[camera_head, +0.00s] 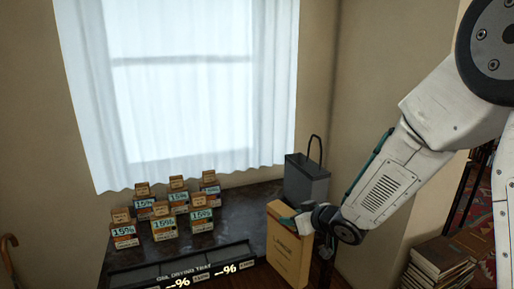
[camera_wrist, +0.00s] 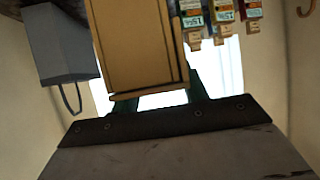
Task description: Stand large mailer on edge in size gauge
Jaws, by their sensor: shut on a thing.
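The large mailer (camera_head: 288,252) is a flat tan-yellow case with dark lettering on its broad face. It is upright in the head view, at the front right of the dark table, its lower end cut off by the frame. My gripper (camera_head: 302,222) is shut on its upper right part. In the wrist view the mailer (camera_wrist: 128,42) fills the upper middle, with green fingers of my gripper (camera_wrist: 165,98) behind its end. I cannot tell whether its bottom touches anything. I cannot clearly make out the size gauge in either view.
A dark grey box (camera_head: 307,183) with a loop handle stands just behind the mailer. Several small cartons (camera_head: 163,222) marked 15% stand on the dark table (camera_head: 236,208) to the left. A black drying tray (camera_head: 170,270) lies in front. Books (camera_head: 438,262) are stacked at right.

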